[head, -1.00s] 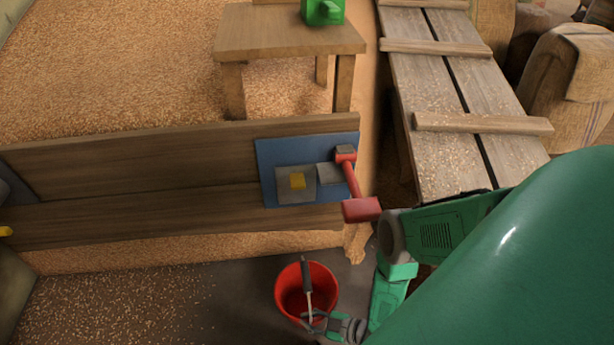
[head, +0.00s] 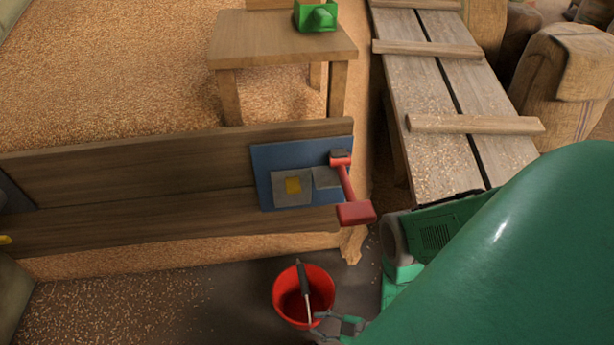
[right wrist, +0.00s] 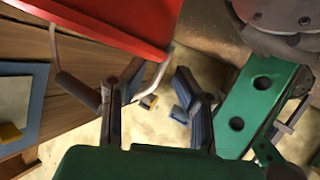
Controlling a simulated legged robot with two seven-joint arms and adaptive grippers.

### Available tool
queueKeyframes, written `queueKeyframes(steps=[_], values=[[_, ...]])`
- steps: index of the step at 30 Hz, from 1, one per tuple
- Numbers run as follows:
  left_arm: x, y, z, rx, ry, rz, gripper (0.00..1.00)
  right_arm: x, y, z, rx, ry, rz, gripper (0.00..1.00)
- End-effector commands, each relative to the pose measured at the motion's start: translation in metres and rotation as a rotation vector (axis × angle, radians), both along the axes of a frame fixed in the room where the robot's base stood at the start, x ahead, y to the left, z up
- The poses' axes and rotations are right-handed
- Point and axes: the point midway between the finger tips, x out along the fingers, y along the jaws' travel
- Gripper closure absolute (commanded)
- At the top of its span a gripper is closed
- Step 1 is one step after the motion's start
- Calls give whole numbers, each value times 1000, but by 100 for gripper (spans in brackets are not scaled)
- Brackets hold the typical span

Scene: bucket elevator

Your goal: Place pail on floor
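The red pail (head: 285,312) is low in the middle of the head view, over the dark floor. Its wire handle with a dark grip (head: 302,278) lies across its mouth. My right gripper (head: 319,324) is at the pail's near right rim, close to the handle's lower end. In the right wrist view the pail (right wrist: 120,18) fills the upper left. There the two fingers (right wrist: 157,72) stand apart, and the handle's wire and grip (right wrist: 78,91) pass beside the left finger. Whether the finger touches the wire is unclear. My left gripper is not seen.
A wooden board wall (head: 130,170) with a blue plate (head: 262,190) and a red-handled lever (head: 355,211) stands behind the pail. Grain lies beyond, with a wooden table (head: 280,40) in it. A plank ramp (head: 430,80) and sacks (head: 568,85) are at right. Floor left of the pail is open.

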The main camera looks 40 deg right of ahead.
Motion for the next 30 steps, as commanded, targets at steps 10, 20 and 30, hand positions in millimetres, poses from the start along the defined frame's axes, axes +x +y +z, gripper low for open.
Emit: queueKeyframes(steps=[10,20,30], values=[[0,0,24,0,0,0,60,-52,-29,25,0,3,-1,74],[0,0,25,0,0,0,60,-59,-34,27,1,0,-1,74],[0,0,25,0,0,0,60,-59,-34,27,1,0,-1,74]])
